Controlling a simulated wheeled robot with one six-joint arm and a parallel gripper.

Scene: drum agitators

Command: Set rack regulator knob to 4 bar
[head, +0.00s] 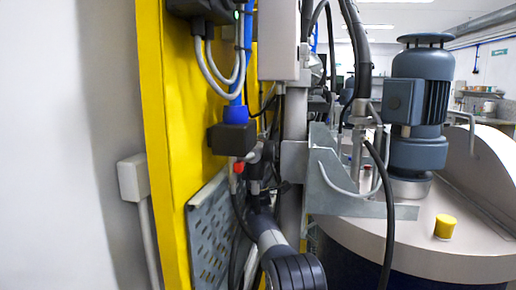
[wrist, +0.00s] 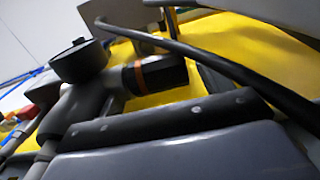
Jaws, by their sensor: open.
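The regulator knob (wrist: 172,72) is black, with an orange ring at its left end, and shows in the middle of the wrist view. A round black part (wrist: 80,62), perhaps a gauge seen edge-on, stands left of it. Its dial face and any pressure reading are hidden. In the head view my arm reaches up along the yellow rack, and my gripper (head: 257,172) is small and partly lost among dark parts beside the rack. A grey body with a black riveted edge fills the bottom of the wrist view, below the knob. My gripper is open, and I see nothing held.
The yellow rack panel (head: 172,140) stands left of my arm, with a perforated grey plate (head: 208,235) low on it. A dark cable (wrist: 220,72) crosses close to the knob. A drum (head: 420,240) with a motor (head: 420,105) stands at right, behind hanging cables.

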